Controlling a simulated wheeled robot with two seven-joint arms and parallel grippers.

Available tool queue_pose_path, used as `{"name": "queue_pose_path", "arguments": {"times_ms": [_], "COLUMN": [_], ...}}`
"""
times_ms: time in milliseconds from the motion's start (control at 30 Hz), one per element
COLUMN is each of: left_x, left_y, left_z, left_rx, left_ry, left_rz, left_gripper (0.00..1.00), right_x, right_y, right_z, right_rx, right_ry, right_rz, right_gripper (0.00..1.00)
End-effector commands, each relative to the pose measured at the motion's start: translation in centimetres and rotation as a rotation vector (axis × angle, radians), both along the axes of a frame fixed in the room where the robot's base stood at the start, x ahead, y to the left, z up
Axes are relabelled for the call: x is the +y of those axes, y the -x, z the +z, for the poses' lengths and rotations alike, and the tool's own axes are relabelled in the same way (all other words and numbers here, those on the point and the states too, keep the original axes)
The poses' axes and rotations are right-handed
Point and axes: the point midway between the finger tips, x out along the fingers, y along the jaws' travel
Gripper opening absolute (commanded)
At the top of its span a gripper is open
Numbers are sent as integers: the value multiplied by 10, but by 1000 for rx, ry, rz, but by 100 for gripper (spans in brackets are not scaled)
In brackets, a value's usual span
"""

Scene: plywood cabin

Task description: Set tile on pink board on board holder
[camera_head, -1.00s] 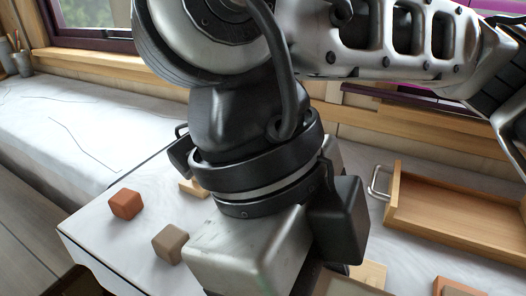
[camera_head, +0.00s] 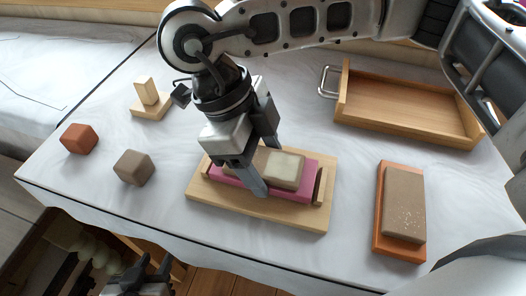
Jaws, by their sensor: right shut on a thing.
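The tile (camera_head: 286,170), a brown block with a pale face, lies on or just over the pink board (camera_head: 305,188). The pink board lies along the wooden board holder (camera_head: 292,215), which has an upright end stop at its right. My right gripper (camera_head: 264,168) reaches down over the holder and is shut on the tile, one finger at its near side and one at its far side. The fingers hide the tile's left part. I cannot tell whether the tile bears fully on the board. My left gripper (camera_head: 136,286) is at the bottom edge, cut off, away from the holder.
An orange board with a brown block (camera_head: 404,205) lies at the right. A wooden tray with a metal handle (camera_head: 400,115) stands at the back right. An orange cube (camera_head: 79,139), a taupe cube (camera_head: 133,167) and a wooden stand (camera_head: 149,101) are at the left. The front-left table is clear.

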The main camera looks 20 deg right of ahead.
Motion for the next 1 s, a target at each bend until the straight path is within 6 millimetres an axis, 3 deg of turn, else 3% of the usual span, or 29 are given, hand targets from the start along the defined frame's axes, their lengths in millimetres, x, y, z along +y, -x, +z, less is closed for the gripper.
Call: {"name": "queue_pose_path", "arguments": {"times_ms": [300, 333, 400, 767, 1000], "left_x": [0, 0, 0, 0, 0], "left_y": [1, 0, 1, 0, 0], "left_z": [-6, -5, -4, 0, -6], "left_rx": [3, 3, 3, 1, 2], "left_ry": [0, 1, 2, -2, 3], "left_rz": [-2, -1, -2, -3, -1], "left_gripper": [36, 36, 36, 36, 36], "right_x": [0, 0, 0, 1, 15], "right_y": [0, 0, 0, 0, -10], "right_z": [-4, -3, -2, 2, 39], "right_rx": [-1, -1, -1, -1, -5], "right_ry": [-1, -1, -1, -1, -3], "right_rz": [0, 0, 0, 0, 0], "right_gripper": [32, 67, 83, 83, 83]}}
